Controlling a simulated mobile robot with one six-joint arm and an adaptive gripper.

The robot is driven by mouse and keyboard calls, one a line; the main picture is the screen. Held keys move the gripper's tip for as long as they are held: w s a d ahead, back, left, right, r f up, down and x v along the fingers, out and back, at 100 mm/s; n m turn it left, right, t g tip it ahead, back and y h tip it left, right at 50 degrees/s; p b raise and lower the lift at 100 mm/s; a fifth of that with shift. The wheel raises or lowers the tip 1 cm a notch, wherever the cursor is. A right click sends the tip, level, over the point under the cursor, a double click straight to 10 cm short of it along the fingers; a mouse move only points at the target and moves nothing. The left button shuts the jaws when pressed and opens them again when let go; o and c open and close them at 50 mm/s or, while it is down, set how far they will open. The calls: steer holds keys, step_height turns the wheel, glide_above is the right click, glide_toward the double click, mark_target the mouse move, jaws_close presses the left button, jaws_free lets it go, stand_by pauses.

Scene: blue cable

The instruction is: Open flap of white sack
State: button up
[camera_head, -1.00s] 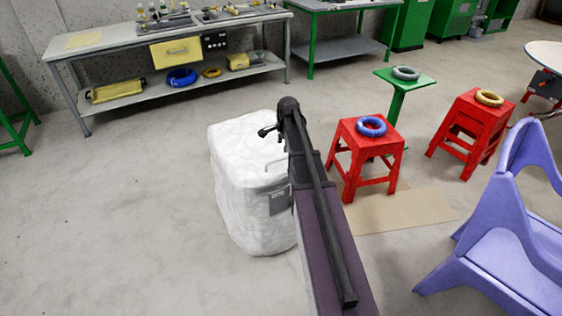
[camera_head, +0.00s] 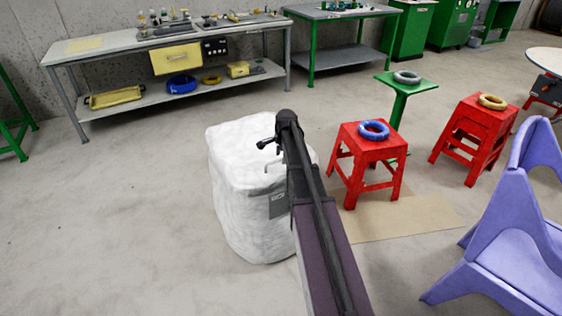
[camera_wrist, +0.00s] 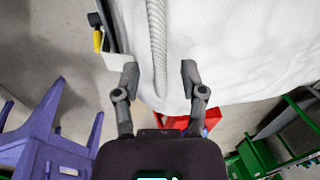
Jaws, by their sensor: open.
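The white sack (camera_head: 240,200) stands upright on the floor in the head view, with a grey label (camera_head: 279,205) on its side. Its white surface (camera_wrist: 240,50) also fills much of the wrist view. My gripper (camera_head: 266,154) is over the sack's top, near a small pale bent piece on it. In the wrist view my gripper (camera_wrist: 160,80) is open, its two fingers apart. A ribbed whitish strip (camera_wrist: 157,45) runs between the fingers and tapers toward my palm. I cannot tell whether the fingers touch it. My arm hides the sack's right side.
A red stool (camera_head: 366,155) with a blue cable coil (camera_head: 374,129) stands right of the sack. Beyond are another red stool (camera_head: 474,135) and a green stand (camera_head: 399,98). A purple chair (camera_head: 520,240) is at the lower right. Floor left of the sack is clear.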

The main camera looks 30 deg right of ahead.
steer(key=shift+f, duration=0.35)
jaws_close()
steer(key=shift+r, duration=0.15)
